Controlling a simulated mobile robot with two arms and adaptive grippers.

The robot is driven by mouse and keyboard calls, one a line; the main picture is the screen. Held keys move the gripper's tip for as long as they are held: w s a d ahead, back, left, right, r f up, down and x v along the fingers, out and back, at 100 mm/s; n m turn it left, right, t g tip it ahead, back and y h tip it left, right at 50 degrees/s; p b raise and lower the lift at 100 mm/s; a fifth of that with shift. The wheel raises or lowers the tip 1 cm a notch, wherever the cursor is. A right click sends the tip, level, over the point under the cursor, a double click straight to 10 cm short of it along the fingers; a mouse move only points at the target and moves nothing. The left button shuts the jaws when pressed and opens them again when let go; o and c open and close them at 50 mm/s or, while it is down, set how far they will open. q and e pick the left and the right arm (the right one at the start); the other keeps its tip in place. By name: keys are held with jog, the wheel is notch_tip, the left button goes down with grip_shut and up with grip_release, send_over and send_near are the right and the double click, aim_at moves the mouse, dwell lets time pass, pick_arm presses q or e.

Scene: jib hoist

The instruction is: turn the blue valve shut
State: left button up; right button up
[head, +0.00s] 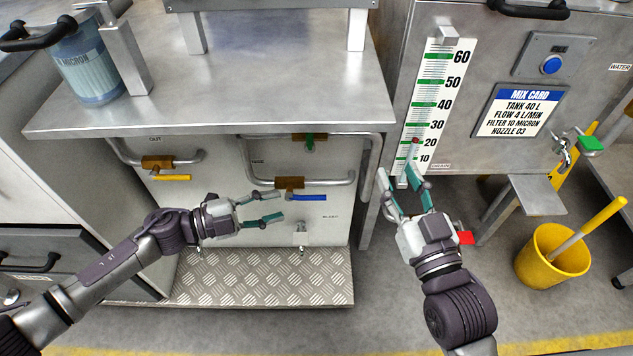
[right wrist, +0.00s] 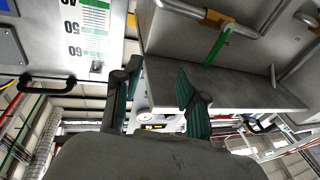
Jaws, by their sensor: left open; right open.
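The blue valve handle (head: 307,198) lies horizontal, in line with its pipe, on a brass valve body (head: 289,183) low on the cabinet front in the head view. My left gripper (head: 281,205) is open and empty, its fingers pointing right, just left of and slightly below the blue handle and apart from it as far as I can tell. My right gripper (head: 404,177) is open and empty, pointing up in front of the level scale's lower end. Its fingers also show in the right wrist view (right wrist: 155,95). The blue valve is not clearly seen in the right wrist view.
A yellow-handled valve (head: 171,177) is at left, and a green-handled valve (head: 310,140) is above the blue one. The steel worktop (head: 220,100) overhangs the valves. A tread-plate step (head: 265,278) lies below. A yellow bucket (head: 552,262) stands on the floor at right.

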aim_at(307, 199)
pick_arm(q)
jog(key=shift+m+g+y, duration=0.4)
jog(key=shift+y, duration=0.1)
jog(key=w+d+f+b, duration=0.1)
jog(key=w+d+f, duration=0.1)
jog(key=w+d+f+b, duration=0.1)
jog(key=d, duration=0.1)
jog(key=shift+w+d+f, duration=0.2)
jog(key=shift+w+f, duration=0.15)
jog(key=shift+w, duration=0.05)
pick_arm(e)
jog(key=r+t, duration=0.2)
jog(key=s+r+t+y, duration=0.1)
jog(key=r, duration=0.2)
jog(key=shift+s+a+r+t, duration=0.1)
jog(key=shift+a+r+t, duration=0.1)
jog(key=shift+t, duration=0.2)
pick_arm(q)
jog(key=b+x, duration=0.1)
jog(key=x, duration=0.4)
jog(key=shift+w+d, duration=0.15)
jog(key=shift+d, duration=0.25)
pick_arm(e)
jog(key=s+r+t+y, duration=0.2)
jog(key=s+r+t, duration=0.2)
jog(key=r, duration=0.1)
jog(key=shift+d, duration=0.2)
pick_arm(q)
grip_shut()
